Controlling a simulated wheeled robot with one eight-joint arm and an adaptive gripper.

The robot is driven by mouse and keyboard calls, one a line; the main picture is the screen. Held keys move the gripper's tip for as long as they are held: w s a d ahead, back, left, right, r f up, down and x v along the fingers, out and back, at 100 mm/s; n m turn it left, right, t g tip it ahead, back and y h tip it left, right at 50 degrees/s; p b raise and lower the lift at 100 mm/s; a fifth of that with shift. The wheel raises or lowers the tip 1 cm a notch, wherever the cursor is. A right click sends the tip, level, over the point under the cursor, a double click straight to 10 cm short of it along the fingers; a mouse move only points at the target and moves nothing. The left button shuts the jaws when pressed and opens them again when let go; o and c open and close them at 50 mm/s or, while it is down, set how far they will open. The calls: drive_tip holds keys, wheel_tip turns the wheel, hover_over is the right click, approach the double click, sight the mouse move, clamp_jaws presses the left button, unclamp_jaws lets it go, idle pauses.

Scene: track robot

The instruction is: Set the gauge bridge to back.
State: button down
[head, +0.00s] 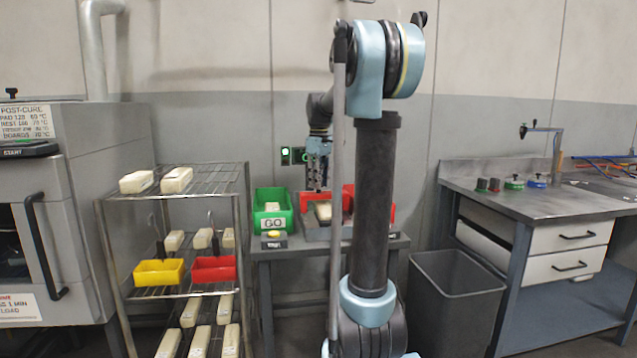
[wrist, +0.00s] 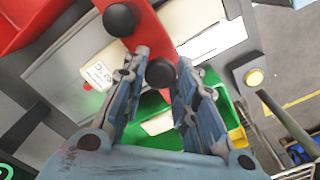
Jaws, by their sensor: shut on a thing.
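The gauge bridge (wrist: 137,40) is a red bar with black round knobs, running across a grey plate in the wrist view. My gripper (wrist: 163,58) has its fingers closed around the nearer black knob (wrist: 160,73); the other knob (wrist: 120,19) stands free at the upper left. A cream block (wrist: 97,68) with a label lies on the plate beside the bar. In the head view my gripper (head: 317,186) points down over the small bench; my arm hides part of the gauge, and the bridge's position is hard to tell there.
A green GO bin (head: 272,200) stands left of the gauge, with a yellow button (head: 274,234) before it. A red bin (head: 389,213) lies partly behind my arm. A wire rack (head: 245,185) with blocks is left; a grey waste bin (head: 455,300) and workbench (head: 480,183) are right.

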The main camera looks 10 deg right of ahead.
drive_tip(key=shift+w+d, duration=0.1)
drive_tip(key=w, duration=2.2)
drive_tip(key=shift+w, duration=0.2)
drive_tip(key=c, duration=1.3)
unclamp_jaws()
drive_tip(key=shift+r, duration=0.1)
wheel_tip(320, 180, up, 12)
drive_tip(key=shift+f, duration=0.15)
drive_tip(key=shift+s, duration=0.1)
